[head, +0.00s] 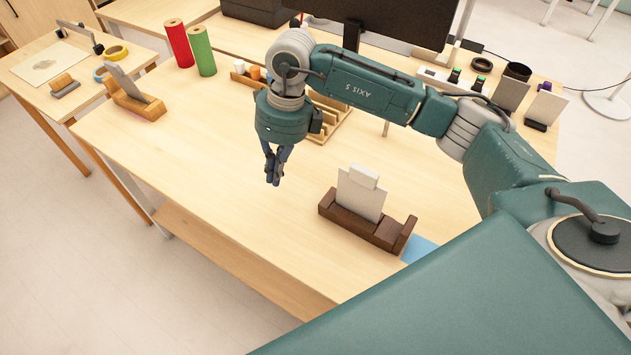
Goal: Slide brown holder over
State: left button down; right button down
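The brown holder (370,225) is a dark wooden block near the front edge of the table, with a grey-white card (361,195) standing in it and a small white piece at the card's top. A blue patch (418,249) lies on the table at the holder's right end, partly hidden by my arm. My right gripper (273,183) points down over the table, left of and apart from the holder. Its fingers look close together with nothing visible between them. My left gripper is not in view.
A lighter wooden holder (135,103) stands at the table's left end. Red (178,43) and green (201,50) cylinders stand behind it. A slotted wooden rack (328,125) is behind my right arm, and a monitor (375,18) is at the back. The table's left middle is clear.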

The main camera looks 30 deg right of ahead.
jog(key=w+d+h, duration=0.1)
jog(key=d+h, duration=0.2)
jog(key=d, duration=0.4)
jog(key=shift+m, duration=0.3)
notch_tip(320, 180, down, 9)
jog(key=p, duration=0.2)
jog(key=shift+r+p, duration=0.1)
jog(key=shift+p, duration=0.3)
jog(key=s+p, duration=0.1)
jog(key=s+d+p, duration=0.1)
jog(key=shift+s+d+r, duration=0.1)
jog(key=shift+s+d, duration=0.2)
jog(key=shift+s, duration=0.1)
jog(key=shift+s+d, duration=0.2)
jog(key=shift+s, duration=0.15)
jog(key=shift+w, duration=0.1)
